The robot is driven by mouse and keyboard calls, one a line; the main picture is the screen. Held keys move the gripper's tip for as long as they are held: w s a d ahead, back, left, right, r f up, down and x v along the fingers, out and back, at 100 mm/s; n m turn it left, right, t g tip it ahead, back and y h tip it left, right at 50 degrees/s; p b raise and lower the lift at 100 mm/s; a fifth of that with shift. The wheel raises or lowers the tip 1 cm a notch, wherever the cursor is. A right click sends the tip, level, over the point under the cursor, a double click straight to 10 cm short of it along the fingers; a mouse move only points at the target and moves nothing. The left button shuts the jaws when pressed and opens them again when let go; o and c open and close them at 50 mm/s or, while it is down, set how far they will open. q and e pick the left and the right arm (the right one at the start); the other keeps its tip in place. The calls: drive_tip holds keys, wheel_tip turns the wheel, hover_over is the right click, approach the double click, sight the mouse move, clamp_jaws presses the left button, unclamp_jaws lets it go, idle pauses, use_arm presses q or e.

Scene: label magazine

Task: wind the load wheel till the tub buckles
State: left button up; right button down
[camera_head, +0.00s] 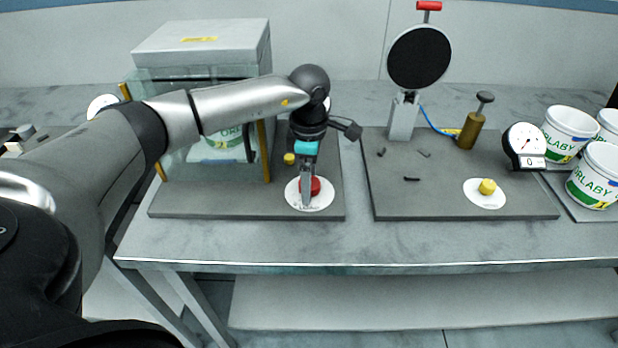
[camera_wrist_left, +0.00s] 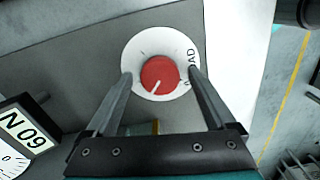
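The load wheel is a red knob (camera_head: 315,186) on a white dial on the left grey base. In the left wrist view the red knob (camera_wrist_left: 160,76) has a white mark pointing down and slightly left, with lettering ending in "AD" beside it. My left gripper (camera_head: 306,198) points down at it. In the wrist view the fingers of my left gripper (camera_wrist_left: 158,78) are apart, one on each side of the knob, with gaps showing. Contact is not visible. The white and green tub (camera_head: 218,146) stands behind the clear guard, partly hidden by my arm. My right gripper is out of view.
A gauge (camera_wrist_left: 20,145) in the wrist view has an upside-down display. A second base (camera_head: 455,200) at right carries a black disc (camera_head: 419,57), a brass plunger (camera_head: 470,130), a yellow knob (camera_head: 487,187) and a dial gauge (camera_head: 525,140). Several tubs (camera_head: 598,178) stand far right.

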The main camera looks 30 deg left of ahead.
use_arm(q)
wheel_tip(320, 180, up, 15)
drive_tip(key=p, duration=0.1)
drive_tip(key=shift+r, duration=0.15)
idle(0.4)
idle(0.4)
